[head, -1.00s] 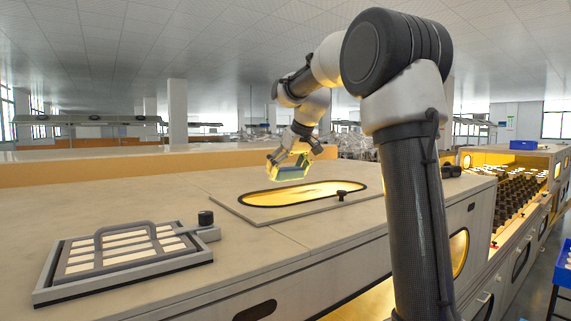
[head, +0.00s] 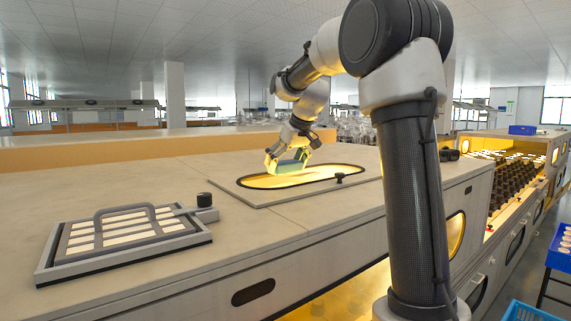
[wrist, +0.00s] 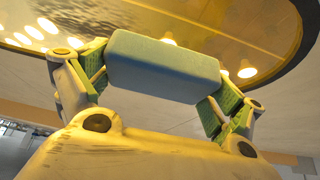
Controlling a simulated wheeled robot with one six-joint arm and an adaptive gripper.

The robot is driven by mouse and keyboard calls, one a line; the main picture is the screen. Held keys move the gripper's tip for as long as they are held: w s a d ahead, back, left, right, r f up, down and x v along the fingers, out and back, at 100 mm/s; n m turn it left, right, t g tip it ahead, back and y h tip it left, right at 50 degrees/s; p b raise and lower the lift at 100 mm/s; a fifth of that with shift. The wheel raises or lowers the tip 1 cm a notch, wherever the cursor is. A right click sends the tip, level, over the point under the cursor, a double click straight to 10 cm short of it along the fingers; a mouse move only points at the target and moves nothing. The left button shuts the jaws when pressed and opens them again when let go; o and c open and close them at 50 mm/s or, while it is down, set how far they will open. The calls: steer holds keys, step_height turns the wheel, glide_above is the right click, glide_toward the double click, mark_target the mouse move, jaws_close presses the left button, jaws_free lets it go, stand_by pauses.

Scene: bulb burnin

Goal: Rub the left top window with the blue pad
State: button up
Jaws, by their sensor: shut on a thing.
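The left top window (head: 332,174) is a long oval pane glowing yellow in a flat panel on the bench top; its glass (wrist: 215,22) fills the top of the wrist view. In the wrist view the pad (wrist: 164,66) is a rounded blue-grey block held between the two fingers (wrist: 164,80). The pad is at or just above the glass; I cannot tell whether it touches.

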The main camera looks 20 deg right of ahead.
mark_target(297, 161)
steer(key=shift+f, duration=0.95)
